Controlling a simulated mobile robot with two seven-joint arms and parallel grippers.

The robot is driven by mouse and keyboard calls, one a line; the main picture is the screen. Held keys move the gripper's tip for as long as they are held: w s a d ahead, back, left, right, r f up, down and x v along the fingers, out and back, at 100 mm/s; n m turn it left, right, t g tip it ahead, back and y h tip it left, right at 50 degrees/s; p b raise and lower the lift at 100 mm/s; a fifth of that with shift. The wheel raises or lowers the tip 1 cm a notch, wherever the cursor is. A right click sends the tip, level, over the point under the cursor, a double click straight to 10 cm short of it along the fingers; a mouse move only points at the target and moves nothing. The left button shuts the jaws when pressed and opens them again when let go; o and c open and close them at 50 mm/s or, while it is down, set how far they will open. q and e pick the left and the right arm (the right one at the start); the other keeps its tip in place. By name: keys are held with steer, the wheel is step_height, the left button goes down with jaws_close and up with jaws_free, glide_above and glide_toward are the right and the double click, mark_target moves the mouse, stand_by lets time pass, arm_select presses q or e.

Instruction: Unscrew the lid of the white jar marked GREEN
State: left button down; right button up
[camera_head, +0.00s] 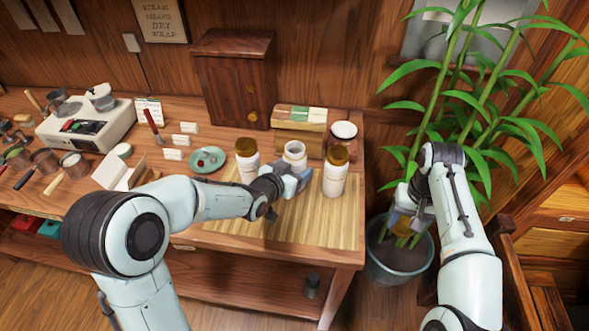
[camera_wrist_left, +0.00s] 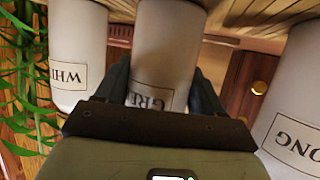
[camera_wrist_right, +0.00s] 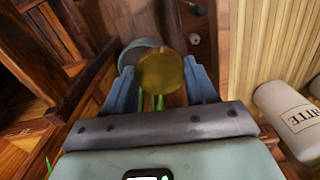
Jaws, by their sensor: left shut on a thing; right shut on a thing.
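The white jar marked GREEN (camera_head: 295,150) stands upright between two other jars on the slatted mat, its top open with no lid on it. My left gripper (camera_head: 293,180) is shut around its body; the left wrist view shows the jar (camera_wrist_left: 165,50) between the fingers, its label partly covered. My right gripper (camera_head: 402,208) is off the table's right side, above the plant pot. It is shut on a round golden-brown lid (camera_wrist_right: 162,72), held clear of the jar.
A lidded jar (camera_head: 247,168) stands left of the open one, and another, marked WHITE (camera_head: 335,178), stands right. The plant (camera_head: 470,90) rises behind my right arm from its pot (camera_head: 398,268). The front of the slatted mat (camera_head: 310,228) is bare.

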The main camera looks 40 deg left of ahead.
arm_select(q)
steer(key=shift+r, duration=0.1)
steer(key=shift+f, duration=0.2)
steer(key=shift+c, duration=0.7)
jaws_free()
steer(key=shift+r, duration=0.15)
